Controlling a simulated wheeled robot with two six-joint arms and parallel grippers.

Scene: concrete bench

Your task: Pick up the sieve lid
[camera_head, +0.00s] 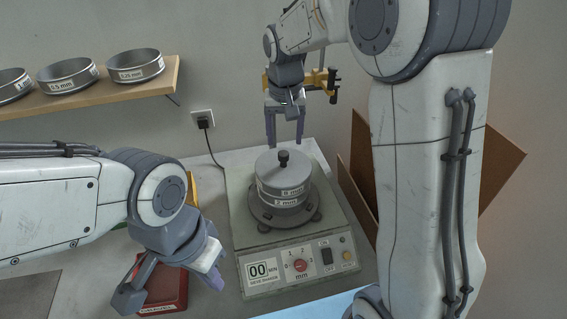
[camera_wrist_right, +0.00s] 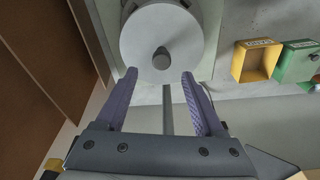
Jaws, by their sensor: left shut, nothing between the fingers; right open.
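The sieve lid (camera_head: 282,166) is a grey disc with a dark knob (camera_head: 283,157). It sits on top of a stack of sieves (camera_head: 283,190) labelled 8 mm and 2 mm, on the shaker. In the right wrist view the lid (camera_wrist_right: 150,35) shows from above, with its knob (camera_wrist_right: 161,58) just beyond the fingertips. My right gripper (camera_head: 284,142) is open and empty, above and behind the knob in the head view; its fingers (camera_wrist_right: 188,76) do not enclose the knob. My left gripper (camera_head: 214,277) is shut and empty, low at the left of the shaker.
The shaker (camera_head: 240,215) has a front panel with a display and buttons. A red box (camera_head: 168,288) stands beside my left gripper. A wall shelf (camera_head: 110,92) holds three sieves. In the wrist view are a yellow bin (camera_wrist_right: 254,62) and a green bin (camera_wrist_right: 296,62). Brown boards stand at right.

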